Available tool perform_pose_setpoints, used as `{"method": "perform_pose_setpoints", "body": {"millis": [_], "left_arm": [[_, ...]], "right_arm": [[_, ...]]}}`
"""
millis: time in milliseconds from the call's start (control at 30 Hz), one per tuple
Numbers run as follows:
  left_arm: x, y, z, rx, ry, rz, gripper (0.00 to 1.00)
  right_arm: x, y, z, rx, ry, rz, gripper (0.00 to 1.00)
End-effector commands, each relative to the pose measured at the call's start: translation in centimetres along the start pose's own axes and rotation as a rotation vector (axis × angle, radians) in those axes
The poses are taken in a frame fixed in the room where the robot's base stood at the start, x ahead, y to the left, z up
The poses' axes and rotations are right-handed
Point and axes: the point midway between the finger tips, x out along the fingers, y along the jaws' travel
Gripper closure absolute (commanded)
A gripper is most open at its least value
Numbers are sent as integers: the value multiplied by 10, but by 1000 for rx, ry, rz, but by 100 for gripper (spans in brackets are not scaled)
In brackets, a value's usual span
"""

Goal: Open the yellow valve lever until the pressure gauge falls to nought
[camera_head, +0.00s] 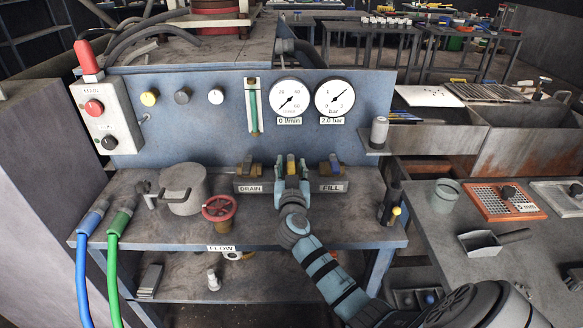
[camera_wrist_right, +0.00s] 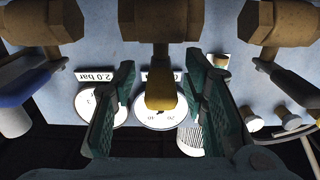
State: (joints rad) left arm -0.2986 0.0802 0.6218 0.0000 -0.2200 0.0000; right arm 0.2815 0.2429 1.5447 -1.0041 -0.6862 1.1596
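The yellow valve lever (camera_head: 291,163) stands at the middle valve of the manifold, between the DRAIN and FILL labels. In the right wrist view the yellow lever (camera_wrist_right: 163,92) lies between the two green finger pads, with a gap on each side. My right gripper (camera_head: 292,181) is at the lever, fingers open; it also shows in the wrist view (camera_wrist_right: 163,108). The pressure gauge (camera_head: 335,98) has a label reading 2.0 bar, and its needle points to the upper right. It shows partly behind a finger in the wrist view. My left gripper is not in view.
Brass valves sit on both sides, at DRAIN (camera_head: 247,167) and FILL (camera_head: 329,167). A flow gauge (camera_head: 290,98) reads 0 l/min. A red handwheel (camera_head: 220,208) and a grey lidded pot (camera_head: 184,190) stand left on the bench. A grey cylinder (camera_head: 379,132) stands on a right-hand ledge.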

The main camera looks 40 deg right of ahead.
Motion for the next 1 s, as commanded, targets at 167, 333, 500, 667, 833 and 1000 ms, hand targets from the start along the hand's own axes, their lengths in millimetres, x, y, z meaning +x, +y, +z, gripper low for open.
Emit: {"method": "perform_pose_setpoints", "body": {"millis": [167, 333, 500, 667, 833, 1000], "left_arm": [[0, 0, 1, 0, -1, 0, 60], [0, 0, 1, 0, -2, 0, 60], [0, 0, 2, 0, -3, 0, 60], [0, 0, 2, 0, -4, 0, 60], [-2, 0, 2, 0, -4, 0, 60], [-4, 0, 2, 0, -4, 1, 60]], "right_arm": [[0, 0, 0, 0, 0, -1, 81], [0, 0, 0, 0, 0, -1, 100], [-1, 0, 0, 0, 0, -1, 100], [-1, 0, 0, -1, 0, -11, 100], [0, 3, 0, -2, 0, -60, 100], [0, 8, 0, -4, 0, -156, 100]]}}
